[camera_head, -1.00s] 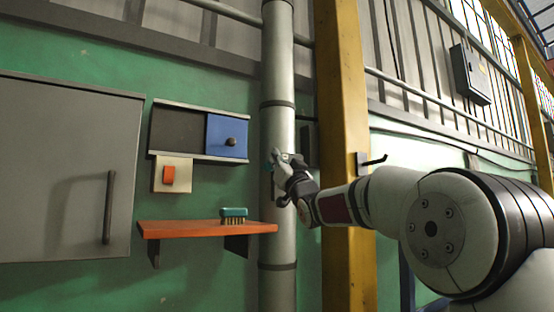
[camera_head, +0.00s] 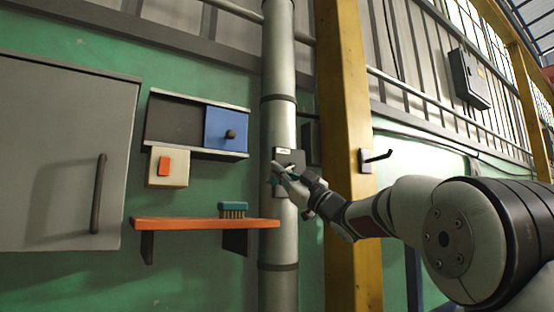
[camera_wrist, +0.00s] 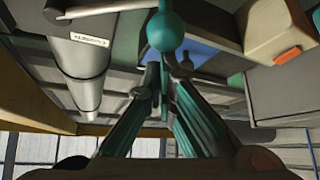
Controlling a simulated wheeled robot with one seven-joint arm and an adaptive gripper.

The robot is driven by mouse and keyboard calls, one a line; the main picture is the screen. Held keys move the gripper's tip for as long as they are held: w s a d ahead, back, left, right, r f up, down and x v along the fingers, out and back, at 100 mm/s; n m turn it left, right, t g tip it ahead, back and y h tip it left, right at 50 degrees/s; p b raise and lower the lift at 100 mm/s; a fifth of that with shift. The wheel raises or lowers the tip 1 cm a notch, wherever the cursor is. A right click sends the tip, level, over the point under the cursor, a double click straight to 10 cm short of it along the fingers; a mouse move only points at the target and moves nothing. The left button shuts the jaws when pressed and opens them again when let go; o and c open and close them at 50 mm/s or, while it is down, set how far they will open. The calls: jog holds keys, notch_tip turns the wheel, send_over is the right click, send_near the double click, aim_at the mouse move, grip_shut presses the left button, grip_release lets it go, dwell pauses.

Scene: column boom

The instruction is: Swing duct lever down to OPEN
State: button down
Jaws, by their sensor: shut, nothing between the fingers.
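The duct is the tall grey pipe (camera_head: 278,125) left of the yellow column. A dark plate (camera_head: 291,157) with a small white label sits on it. The label also shows in the wrist view (camera_wrist: 89,40), its text too small to read surely. The lever's teal ball knob (camera_wrist: 166,30) is large at the top middle of the wrist view; most of its arm is hidden. My gripper (camera_head: 280,172) is in front of the plate. In the wrist view its fingertips (camera_wrist: 164,62) are together and empty, just below the knob in the picture; I cannot tell whether they touch it.
An orange shelf (camera_head: 190,224) with a teal brush (camera_head: 233,210) juts out left of the duct. A blue sliding panel (camera_head: 226,129), a box with an orange switch (camera_head: 167,167) and a grey cabinet (camera_head: 60,150) are further left. The yellow column (camera_head: 345,80) stands close on the right.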

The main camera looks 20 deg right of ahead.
jog(key=w+d+f+n+g+y+b, duration=0.1)
jog(key=d+f+n+g, duration=0.3)
jog(key=n, duration=0.5)
jog(key=shift+w+d+f+n+g+y+b, duration=0.2)
jog(key=shift+f+n+g+y+b, duration=0.2)
jog(key=shift+f+g+y+b, duration=0.5)
jog(key=shift+r, duration=0.1)
